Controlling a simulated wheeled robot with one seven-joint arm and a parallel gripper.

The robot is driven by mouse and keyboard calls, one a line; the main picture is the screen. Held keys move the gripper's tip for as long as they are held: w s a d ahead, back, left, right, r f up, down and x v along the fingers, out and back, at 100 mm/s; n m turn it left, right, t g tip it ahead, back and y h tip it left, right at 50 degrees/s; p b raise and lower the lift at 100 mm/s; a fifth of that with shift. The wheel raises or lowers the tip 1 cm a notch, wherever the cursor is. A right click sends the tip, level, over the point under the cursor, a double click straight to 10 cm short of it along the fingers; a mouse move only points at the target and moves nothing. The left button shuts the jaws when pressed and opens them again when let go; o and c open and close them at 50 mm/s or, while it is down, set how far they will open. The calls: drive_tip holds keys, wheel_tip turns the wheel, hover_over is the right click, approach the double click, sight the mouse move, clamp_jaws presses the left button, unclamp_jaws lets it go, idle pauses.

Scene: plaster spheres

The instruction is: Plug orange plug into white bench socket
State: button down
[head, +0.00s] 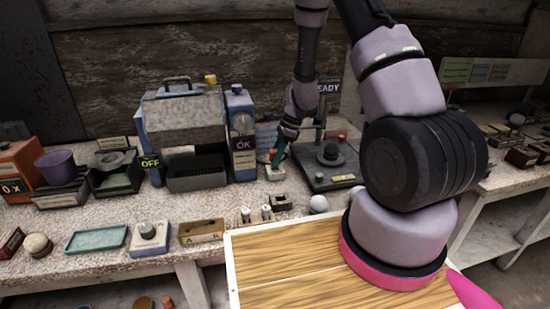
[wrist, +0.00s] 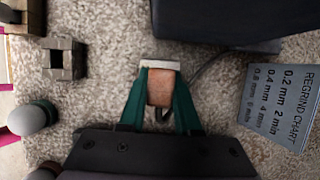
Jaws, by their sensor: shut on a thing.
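My gripper (wrist: 160,98) has green fingers and is shut on the orange plug (wrist: 161,87), one finger on each side of it. The white bench socket (wrist: 160,64) shows just beyond the plug in the wrist view, partly covered by it. In the head view my gripper (head: 279,152) points down over the white socket (head: 276,173), with the orange plug (head: 272,156) small between the fingers. The plug and socket overlap in both views; I cannot tell whether the plug is seated in it or just above it.
A blue box labelled OK (head: 242,140) stands close left of the socket. A dark stand base with a black dome (head: 331,154) is close right. A regrind chart card (wrist: 277,108) and a grey block with a square hole (wrist: 66,60) lie either side in the wrist view.

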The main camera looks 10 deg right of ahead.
drive_tip(key=shift+f, duration=0.85)
drive_tip(key=shift+r, duration=0.1)
idle(0.3)
drive_tip(key=shift+r, duration=0.5)
drive_tip(key=shift+f, duration=0.55)
idle(1.1)
drive_tip(key=c, duration=0.5)
unclamp_jaws()
drive_tip(key=shift+r, duration=1.95)
